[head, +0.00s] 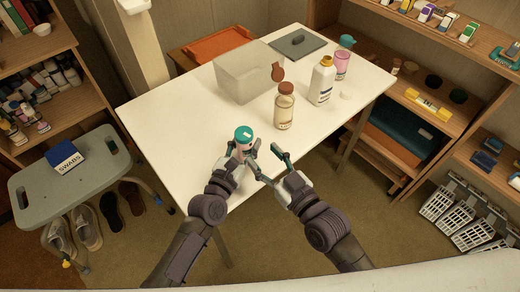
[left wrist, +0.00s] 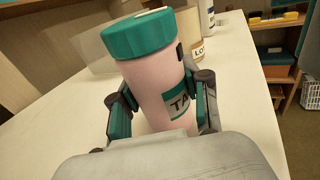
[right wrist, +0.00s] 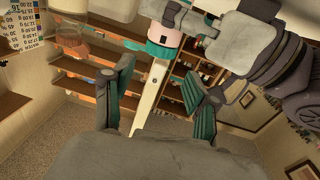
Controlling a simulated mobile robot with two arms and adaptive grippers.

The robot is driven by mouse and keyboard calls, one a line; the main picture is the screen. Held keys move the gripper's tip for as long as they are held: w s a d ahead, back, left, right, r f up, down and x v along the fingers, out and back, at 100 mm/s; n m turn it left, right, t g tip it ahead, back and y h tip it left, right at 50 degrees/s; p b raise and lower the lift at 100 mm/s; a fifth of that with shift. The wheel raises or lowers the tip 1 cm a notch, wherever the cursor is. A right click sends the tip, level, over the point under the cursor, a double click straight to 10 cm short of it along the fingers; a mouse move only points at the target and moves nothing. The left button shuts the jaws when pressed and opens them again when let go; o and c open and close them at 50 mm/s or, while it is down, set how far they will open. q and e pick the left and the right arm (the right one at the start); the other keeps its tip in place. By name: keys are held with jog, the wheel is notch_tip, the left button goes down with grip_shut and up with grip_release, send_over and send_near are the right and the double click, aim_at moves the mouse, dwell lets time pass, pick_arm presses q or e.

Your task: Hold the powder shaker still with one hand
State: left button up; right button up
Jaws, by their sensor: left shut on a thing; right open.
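The powder shaker is pink with a teal cap (head: 243,133) and stands near the front edge of the white table (head: 178,128). In the left wrist view its pink body (left wrist: 152,82) shows a partly hidden label reading "TA". My left gripper (head: 243,154) is shut on the shaker, with one finger on each side of its body. The shaker is close to upright; I cannot tell whether its base touches the table. My right gripper (head: 266,164) is open and empty, just right of the shaker. Its spread fingers also show in the right wrist view (right wrist: 157,92), apart from the shaker (right wrist: 163,40).
The table's left part is clear. A stool (head: 40,190) stands left.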

aim_at(238, 129)
dwell(0.3)
jog(key=w+a, duration=0.2)
jog(key=w, duration=0.1)
jog(key=w+a+n+g+y, duration=0.1)
jog(key=w+a, duration=0.1)
jog(key=w, duration=0.1)
jog(key=w+a+n+y, duration=0.1)
jog(key=w+a, duration=0.1)
jog(key=w, duration=0.2)
jog(key=shift+a, duration=0.25)
jog(key=c, duration=1)
jog(key=shift+c, duration=0.2)
